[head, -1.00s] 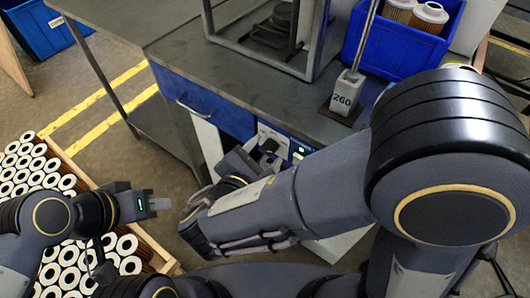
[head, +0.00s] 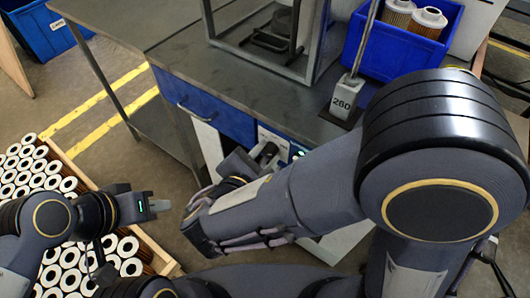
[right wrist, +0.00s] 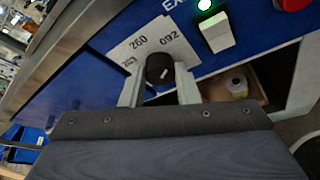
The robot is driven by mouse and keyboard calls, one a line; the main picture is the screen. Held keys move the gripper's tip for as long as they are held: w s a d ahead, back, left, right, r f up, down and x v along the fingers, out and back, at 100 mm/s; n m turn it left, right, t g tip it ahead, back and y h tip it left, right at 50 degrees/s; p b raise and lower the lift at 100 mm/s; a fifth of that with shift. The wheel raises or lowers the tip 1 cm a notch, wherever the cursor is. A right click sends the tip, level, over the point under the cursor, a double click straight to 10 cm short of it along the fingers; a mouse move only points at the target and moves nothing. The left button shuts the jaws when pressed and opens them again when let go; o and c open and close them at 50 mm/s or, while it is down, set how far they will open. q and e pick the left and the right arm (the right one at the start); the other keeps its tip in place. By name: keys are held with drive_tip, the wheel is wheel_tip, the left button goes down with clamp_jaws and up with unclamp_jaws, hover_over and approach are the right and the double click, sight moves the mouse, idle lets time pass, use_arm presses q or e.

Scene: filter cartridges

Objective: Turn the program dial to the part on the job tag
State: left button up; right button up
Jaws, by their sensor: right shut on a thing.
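The black program dial (right wrist: 159,68) sits on a white plate with the labels 203, 260 and 092 (right wrist: 140,45). A pale mark shows on its face; I cannot tell for sure which label it points to. My right gripper (right wrist: 160,84) has one finger on each side of the dial and is shut on it. In the head view the right gripper (head: 264,157) is at the blue cabinet front, partly hidden by my arm. The job tag (head: 342,104) reads 260 and stands on the bench top. My left gripper (head: 150,206) is away from the dial, above the floor by the crate.
A green lamp (right wrist: 204,5) and a white rocker switch (right wrist: 218,32) are beside the dial, with a red button (right wrist: 285,3) further right. An open compartment (right wrist: 262,82) holds a cartridge. A wooden crate of white cartridges (head: 160,258) is at lower left. A blue bin (head: 385,55) stands on the bench.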

drive_tip(key=n+g+h+p, duration=0.1)
drive_tip(key=n+p, duration=0.1)
drive_tip(key=p, duration=0.3)
drive_tip(key=n+g+h+p, duration=0.1)
drive_tip(key=n+h+p, duration=0.1)
drive_tip(key=p, duration=0.4)
drive_tip(key=shift+w+a+r+n+g, duration=0.1)
drive_tip(key=shift+a+r+n+g, duration=0.15)
drive_tip(key=shift+n, duration=0.45)
drive_tip(key=shift+w+f+n+g+h+p, duration=0.1)
drive_tip(key=shift+f+n+g+h+p, duration=0.2)
drive_tip(key=shift+n+p, duration=0.4)
drive_tip(key=shift+n+g+h+p, duration=0.1)
drive_tip(key=shift+n+h+p, duration=0.35)
drive_tip(key=shift+p, duration=0.45)
drive_tip(key=o, duration=1)
drive_tip(key=shift+c, duration=0.2)
drive_tip(key=shift+a, duration=0.1)
drive_tip(key=v, duration=0.7)
drive_tip(key=shift+s+a, duration=0.25)
drive_tip(key=shift+s, duration=0.1)
